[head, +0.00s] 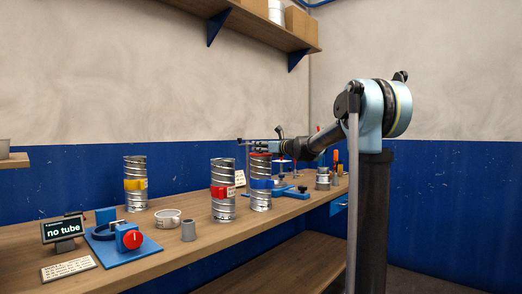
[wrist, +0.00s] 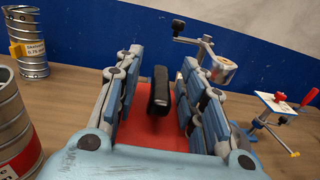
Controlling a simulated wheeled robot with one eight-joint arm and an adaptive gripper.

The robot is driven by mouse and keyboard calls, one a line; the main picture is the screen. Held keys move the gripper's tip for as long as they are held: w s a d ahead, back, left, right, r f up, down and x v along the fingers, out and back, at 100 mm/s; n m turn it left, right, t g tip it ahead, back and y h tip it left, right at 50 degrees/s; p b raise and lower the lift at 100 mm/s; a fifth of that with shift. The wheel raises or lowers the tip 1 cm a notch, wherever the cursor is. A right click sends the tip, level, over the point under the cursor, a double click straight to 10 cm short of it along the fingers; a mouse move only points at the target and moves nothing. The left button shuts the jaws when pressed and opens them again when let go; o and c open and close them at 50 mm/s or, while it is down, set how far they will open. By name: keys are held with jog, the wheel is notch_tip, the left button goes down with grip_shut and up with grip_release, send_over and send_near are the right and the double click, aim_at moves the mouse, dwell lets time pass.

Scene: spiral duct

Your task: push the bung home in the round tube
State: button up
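Three metal spiral tubes stand upright on the bench in the head view: one with a yellow band (head: 135,170), one with a red band (head: 222,174), one with a blue band (head: 261,200). A red bung (head: 260,154) shows at the top of the blue-banded tube; how deep it sits cannot be told. In the wrist view the bung's red face (wrist: 150,125) and upright black grip (wrist: 160,92) lie between my fingers. My gripper (wrist: 157,85) is open around the grip, with gaps on both sides. The tube below the bung is hidden in the wrist view.
A display reading "no tube" (head: 62,229) and a blue fixture with a red knob (head: 131,240) stand front left. A grey ring (head: 168,216) and grey cylinder (head: 188,230) are nearby. The red-banded tube (wrist: 12,120) stands close left in the wrist view.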

jog(key=v, duration=1.2)
dwell(0.6)
